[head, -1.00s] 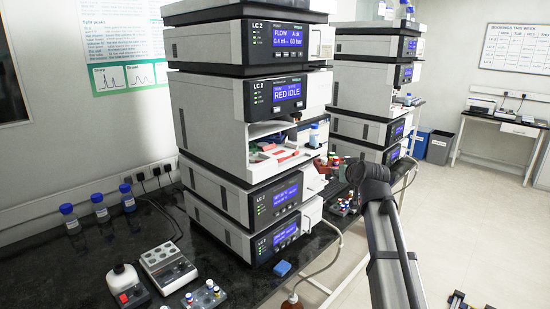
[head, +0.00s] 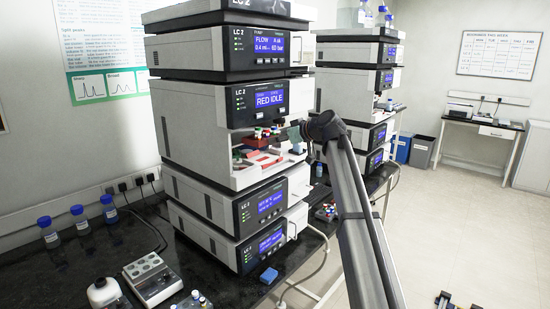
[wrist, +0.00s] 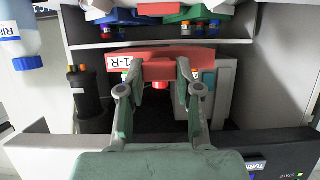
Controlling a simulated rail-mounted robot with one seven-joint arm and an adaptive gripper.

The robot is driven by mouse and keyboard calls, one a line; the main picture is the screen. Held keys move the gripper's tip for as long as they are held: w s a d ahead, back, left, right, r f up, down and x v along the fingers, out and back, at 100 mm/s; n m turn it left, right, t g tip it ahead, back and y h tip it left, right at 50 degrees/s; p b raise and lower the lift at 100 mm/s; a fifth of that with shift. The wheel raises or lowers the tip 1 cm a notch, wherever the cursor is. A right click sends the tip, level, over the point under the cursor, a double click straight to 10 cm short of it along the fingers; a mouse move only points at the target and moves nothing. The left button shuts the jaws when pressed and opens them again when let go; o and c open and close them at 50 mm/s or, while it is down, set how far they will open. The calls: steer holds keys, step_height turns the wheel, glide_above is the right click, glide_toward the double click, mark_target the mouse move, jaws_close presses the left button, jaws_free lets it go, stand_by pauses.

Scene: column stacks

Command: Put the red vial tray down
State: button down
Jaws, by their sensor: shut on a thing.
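The red vial tray (wrist: 165,60), labelled 1-R, is between my gripper's two fingers (wrist: 160,78) in the wrist view, and my gripper is shut on it. Vials with coloured caps show at the tray. In the head view my gripper (head: 294,133) is at the open front of the LC 2 unit marked RED IDLE (head: 215,107). The tray's vials (head: 265,132) show inside that opening, above a red surface (head: 264,160). Whether the tray touches anything below is unclear.
A dark container with orange caps (wrist: 88,97) is close to the tray. Blue (wrist: 115,16) and green (wrist: 200,14) trays sit across a grey edge. More vials (head: 326,211) stand on the black bench.

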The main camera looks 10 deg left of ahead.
steer(key=shift+f+p, duration=0.7)
steer(key=shift+f, duration=2.75)
steer(key=shift+f, duration=0.1)
steer(key=c, duration=0.8)
jaws_free()
